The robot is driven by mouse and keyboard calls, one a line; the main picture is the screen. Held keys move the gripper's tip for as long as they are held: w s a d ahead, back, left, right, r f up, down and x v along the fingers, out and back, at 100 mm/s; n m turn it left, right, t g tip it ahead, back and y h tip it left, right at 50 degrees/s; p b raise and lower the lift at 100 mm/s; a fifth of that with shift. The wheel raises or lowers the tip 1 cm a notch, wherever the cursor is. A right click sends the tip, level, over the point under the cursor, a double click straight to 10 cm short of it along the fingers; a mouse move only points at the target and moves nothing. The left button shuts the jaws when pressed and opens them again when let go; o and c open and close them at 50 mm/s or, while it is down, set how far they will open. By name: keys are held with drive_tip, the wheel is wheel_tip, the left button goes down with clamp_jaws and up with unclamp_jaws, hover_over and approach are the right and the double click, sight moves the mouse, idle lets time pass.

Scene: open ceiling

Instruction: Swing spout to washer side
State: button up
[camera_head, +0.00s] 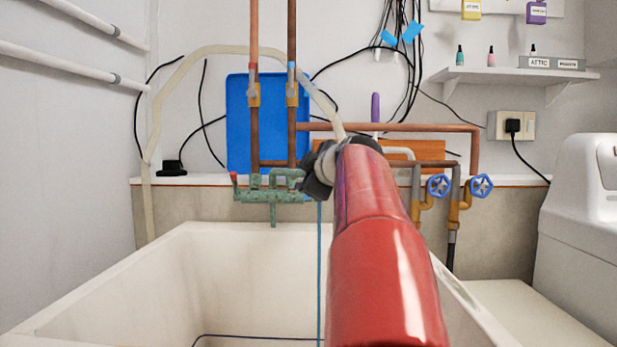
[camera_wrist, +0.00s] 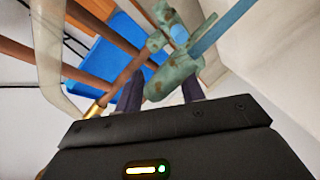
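The green, weathered faucet (camera_head: 268,196) sits at the back edge of the sink, with a red tip at its left end. A short green piece, apparently the spout (camera_head: 274,214), points down at the sink. My gripper (camera_head: 318,172) is just right of the faucet in the head view, its fingers mostly hidden by my red arm. In the wrist view my two dark fingers (camera_wrist: 161,94) stand apart. A green faucet part (camera_wrist: 172,79) shows at and beyond the gap between them; I cannot tell if they touch it. The white machine, likely the washer (camera_head: 583,225), stands at the right.
The pale sink (camera_head: 150,275) is below. Copper pipes (camera_head: 292,130) rise behind the faucet in front of a blue panel (camera_head: 238,110). Two blue valve wheels (camera_head: 438,186) are right of my arm. A thin blue line (camera_head: 320,260) hangs into the sink. A pale hose (camera_head: 158,100) arches overhead.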

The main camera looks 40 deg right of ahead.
drive_tip(key=b+v, duration=0.1)
drive_tip(key=v, duration=0.6)
drive_tip(key=shift+s, duration=0.4)
drive_tip(key=shift+a, duration=0.1)
